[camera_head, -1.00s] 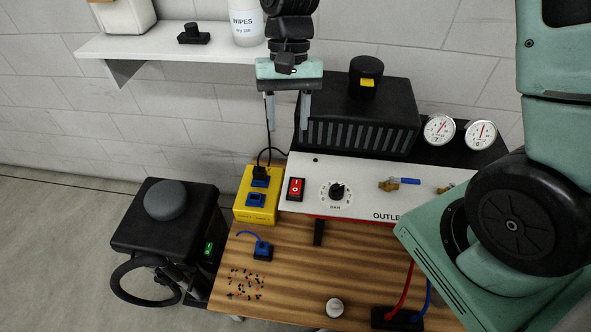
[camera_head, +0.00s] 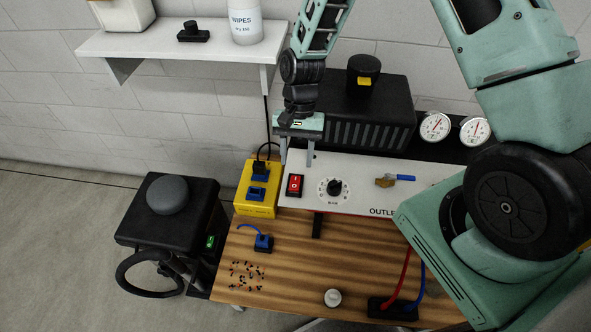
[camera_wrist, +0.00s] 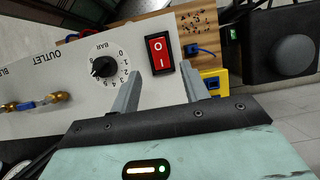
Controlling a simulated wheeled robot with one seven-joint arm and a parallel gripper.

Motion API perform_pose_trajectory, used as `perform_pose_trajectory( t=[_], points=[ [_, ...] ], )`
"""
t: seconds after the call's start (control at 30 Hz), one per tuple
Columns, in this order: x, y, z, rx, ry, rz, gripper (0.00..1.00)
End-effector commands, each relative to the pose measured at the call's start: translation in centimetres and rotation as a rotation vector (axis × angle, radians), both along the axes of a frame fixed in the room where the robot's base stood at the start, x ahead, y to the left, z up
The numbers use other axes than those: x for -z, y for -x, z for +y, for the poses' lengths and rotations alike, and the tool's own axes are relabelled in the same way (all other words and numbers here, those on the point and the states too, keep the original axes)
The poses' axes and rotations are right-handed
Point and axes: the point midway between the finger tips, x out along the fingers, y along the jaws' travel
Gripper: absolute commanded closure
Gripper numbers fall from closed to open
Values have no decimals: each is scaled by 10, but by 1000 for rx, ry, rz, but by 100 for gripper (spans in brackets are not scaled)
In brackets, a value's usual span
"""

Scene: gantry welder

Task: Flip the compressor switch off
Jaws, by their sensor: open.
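The red rocker switch (camera_head: 295,185), in a black frame, sits at the left end of the white compressor panel (camera_head: 358,203). In the wrist view the switch (camera_wrist: 159,54) shows white O and I marks, with the I side nearer my gripper. I cannot tell which side is pressed in. My gripper (camera_head: 297,160) is open and empty, pointing down just behind the switch on the wall side. In the wrist view my gripper's fingers (camera_wrist: 161,75) stand apart, one toward each side of the switch, with no contact visible.
A pressure dial (camera_head: 334,188) is right of the switch, then a blue-handled brass valve (camera_head: 395,180). A yellow socket box (camera_head: 256,201) with a black plug stands close on the left. The black ribbed compressor housing (camera_head: 370,135) rises behind. A shelf (camera_head: 180,52) hangs upper left.

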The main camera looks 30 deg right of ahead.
Motion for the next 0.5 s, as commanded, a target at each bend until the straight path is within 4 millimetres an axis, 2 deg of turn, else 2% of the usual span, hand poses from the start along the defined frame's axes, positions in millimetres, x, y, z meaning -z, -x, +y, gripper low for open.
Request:
perform_pose_trajectory(
  t=[0.1,0.23,0.5],
  points=[
    [20,8,5,-2,0,5,55],
    [36,13,9,-2,0,4,55],
    [50,17,12,0,1,-1,55]
  ],
)
